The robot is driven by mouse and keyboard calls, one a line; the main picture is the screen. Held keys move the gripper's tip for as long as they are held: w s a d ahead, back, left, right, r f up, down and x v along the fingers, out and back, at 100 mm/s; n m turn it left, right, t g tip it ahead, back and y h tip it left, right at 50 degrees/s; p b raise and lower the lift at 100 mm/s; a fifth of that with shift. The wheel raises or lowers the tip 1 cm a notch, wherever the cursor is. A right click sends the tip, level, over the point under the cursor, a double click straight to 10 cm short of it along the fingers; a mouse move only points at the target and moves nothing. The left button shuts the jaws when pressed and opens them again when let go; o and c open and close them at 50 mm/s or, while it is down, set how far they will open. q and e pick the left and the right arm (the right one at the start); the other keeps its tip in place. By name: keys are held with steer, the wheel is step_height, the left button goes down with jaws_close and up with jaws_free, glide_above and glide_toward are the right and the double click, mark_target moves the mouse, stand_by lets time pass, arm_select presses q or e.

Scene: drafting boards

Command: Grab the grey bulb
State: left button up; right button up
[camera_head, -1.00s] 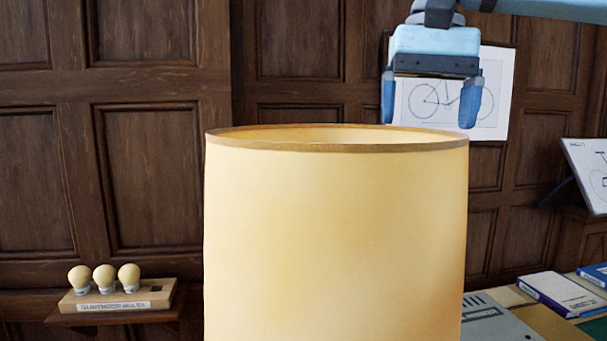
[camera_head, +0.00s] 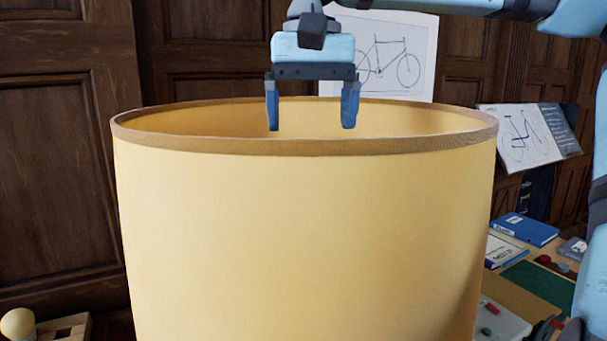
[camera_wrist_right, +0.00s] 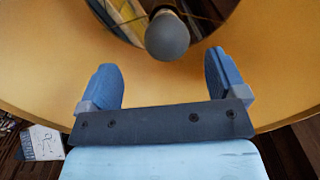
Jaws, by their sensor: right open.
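The grey bulb (camera_wrist_right: 167,36) shows in the right wrist view, inside the large yellow lampshade (camera_head: 300,230). It is round and dull grey, on a pale neck, and sits beyond and between my fingertips without touching them. The shade hides the bulb in the head view. My right gripper (camera_head: 312,108) points down over the shade's open top, its fingertips at about rim height in the picture. In the right wrist view my right gripper (camera_wrist_right: 163,80) is open, with nothing between its fingers. My left gripper is not in view.
The shade's rim (camera_head: 300,147) surrounds the space below my right gripper. A pale bulb (camera_head: 18,323) sits by a wooden holder (camera_head: 65,328) at lower left. A blue book (camera_head: 524,229) and papers lie on the desk at right. A bicycle drawing (camera_head: 410,55) hangs behind.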

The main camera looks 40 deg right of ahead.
steer(key=f, duration=0.2)
steer(key=shift+w+d+f, duration=0.1)
steer(key=shift+w+f, duration=0.2)
steer(key=shift+w, duration=0.1)
steer(key=shift+s+f+p, duration=0.1)
steer(key=shift+f+p, duration=0.2)
steer(key=shift+f, duration=0.1)
steer(key=f, duration=0.1)
steer(key=f+p, duration=0.1)
steer(key=f, duration=0.1)
steer(key=shift+a+f, duration=0.3)
steer(key=shift+a, duration=0.05)
steer(key=shift+f, duration=0.6)
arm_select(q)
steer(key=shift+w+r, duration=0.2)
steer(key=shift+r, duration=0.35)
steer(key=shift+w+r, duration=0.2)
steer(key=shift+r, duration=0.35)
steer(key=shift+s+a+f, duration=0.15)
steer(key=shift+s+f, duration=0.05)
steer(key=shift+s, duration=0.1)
arm_select(e)
steer(key=c, duration=0.9)
